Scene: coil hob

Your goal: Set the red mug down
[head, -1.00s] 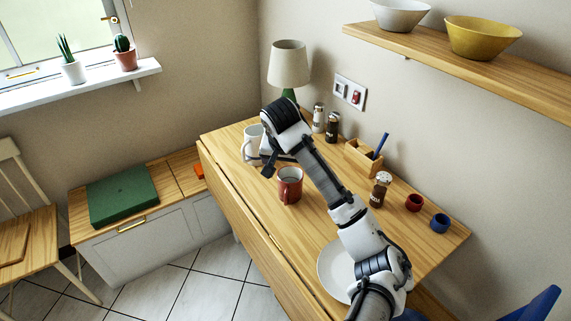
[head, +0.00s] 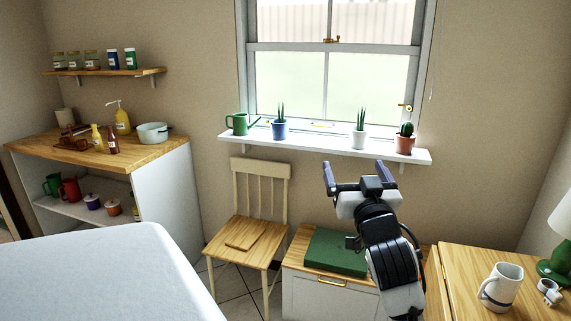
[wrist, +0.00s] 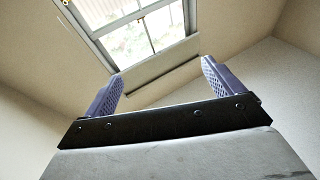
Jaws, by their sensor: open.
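A red mug (head: 70,189) stands on the lower shelf of the white unit at the far left of the head view, beside a green mug (head: 52,185). The red mug seen on the wooden table a second ago is out of view now. My gripper (head: 357,176) is raised in front of the window wall, open and empty. The wrist view shows its two purple fingers (wrist: 160,88) spread wide with only wall and window beyond them.
The wooden table (head: 455,275) at the lower right bears a white mug (head: 502,288) and a green lamp (head: 557,268). A green box (head: 336,252) lies on the low bench below my gripper. A chair (head: 244,247) and a white-covered surface (head: 105,270) stand to the left.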

